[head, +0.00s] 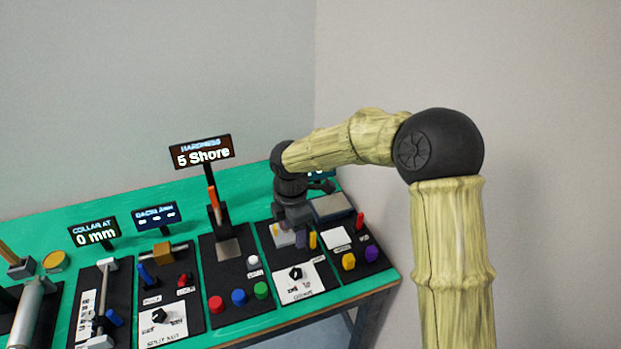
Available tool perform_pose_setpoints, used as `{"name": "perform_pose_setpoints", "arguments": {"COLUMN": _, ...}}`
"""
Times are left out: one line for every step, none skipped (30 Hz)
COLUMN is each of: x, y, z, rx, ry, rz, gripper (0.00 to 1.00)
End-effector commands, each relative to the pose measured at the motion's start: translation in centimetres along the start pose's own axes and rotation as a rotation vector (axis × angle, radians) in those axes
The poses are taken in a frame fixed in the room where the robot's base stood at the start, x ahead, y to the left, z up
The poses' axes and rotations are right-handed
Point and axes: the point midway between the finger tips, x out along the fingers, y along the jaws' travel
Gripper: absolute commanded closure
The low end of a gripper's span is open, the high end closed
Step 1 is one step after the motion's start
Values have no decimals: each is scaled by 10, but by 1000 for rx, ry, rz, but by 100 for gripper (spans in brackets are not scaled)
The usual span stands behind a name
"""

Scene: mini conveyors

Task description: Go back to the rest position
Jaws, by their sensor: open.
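My arm reaches from the right of the head view over the right part of the green table. My gripper (296,238) points down above a black station panel with a white dial card (300,283). Its jaws are small and dark here. A pale block (284,239) and a yellow piece (312,240) show close by the fingertips. I cannot tell whether the gripper touches either of them.
The green table (150,218) holds several black station panels. A sign on a post (203,153) reads "5 Shore" left of my arm. Another sign (95,232) reads "0 mm". Coloured buttons (239,297) line the front. Walls stand behind and to the right.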

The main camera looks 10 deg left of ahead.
Motion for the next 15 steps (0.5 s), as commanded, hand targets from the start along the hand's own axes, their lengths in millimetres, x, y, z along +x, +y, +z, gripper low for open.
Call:
{"name": "perform_pose_setpoints", "arguments": {"x": 0, "y": 0, "z": 0, "rx": 0, "ry": 0, "rz": 0, "gripper": 46}}
{"name": "perform_pose_setpoints", "arguments": {"x": 0, "y": 0, "z": 0, "rx": 1, "ry": 0, "rz": 0, "gripper": 46}}
{"name": "perform_pose_setpoints", "arguments": {"x": 0, "y": -1, "z": 1, "rx": 5, "ry": -1, "rz": 0, "gripper": 46}}
{"name": "perform_pose_setpoints", "arguments": {"x": 0, "y": -2, "z": 2, "rx": 13, "ry": -2, "rz": 1, "gripper": 46}}
{"name": "perform_pose_setpoints", "arguments": {"x": -1, "y": -3, "z": 4, "rx": 28, "ry": -3, "rz": 2, "gripper": 46}}
{"name": "perform_pose_setpoints", "arguments": {"x": -2, "y": -7, "z": 7, "rx": 58, "ry": -5, "rz": 4, "gripper": 46}}
{"name": "perform_pose_setpoints", "arguments": {"x": -3, "y": -12, "z": 11, "rx": 91, "ry": -8, "rz": 3, "gripper": 46}}
{"name": "perform_pose_setpoints", "arguments": {"x": -4, "y": -17, "z": 17, "rx": 132, "ry": -12, "rz": 5, "gripper": 46}}
{"name": "perform_pose_setpoints", "arguments": {"x": -5, "y": -25, "z": 25, "rx": 202, "ry": -17, "rz": 8, "gripper": 46}}
{"name": "perform_pose_setpoints", "arguments": {"x": -7, "y": -34, "z": 32, "rx": 266, "ry": -21, "rz": 11, "gripper": 46}}
{"name": "perform_pose_setpoints", "arguments": {"x": -8, "y": -43, "z": 40, "rx": 337, "ry": -25, "rz": 15, "gripper": 46}}
{"name": "perform_pose_setpoints", "arguments": {"x": -11, "y": -56, "z": 52, "rx": 444, "ry": -29, "rz": 23, "gripper": 46}}
{"name": "perform_pose_setpoints", "arguments": {"x": -13, "y": -67, "z": 60, "rx": 531, "ry": -30, "rz": 29, "gripper": 46}}
{"name": "perform_pose_setpoints", "arguments": {"x": -14, "y": -79, "z": 69, "rx": 621, "ry": -32, "rz": 36, "gripper": 46}}
{"name": "perform_pose_setpoints", "arguments": {"x": -17, "y": -95, "z": 80, "rx": 743, "ry": -33, "rz": 49, "gripper": 46}}
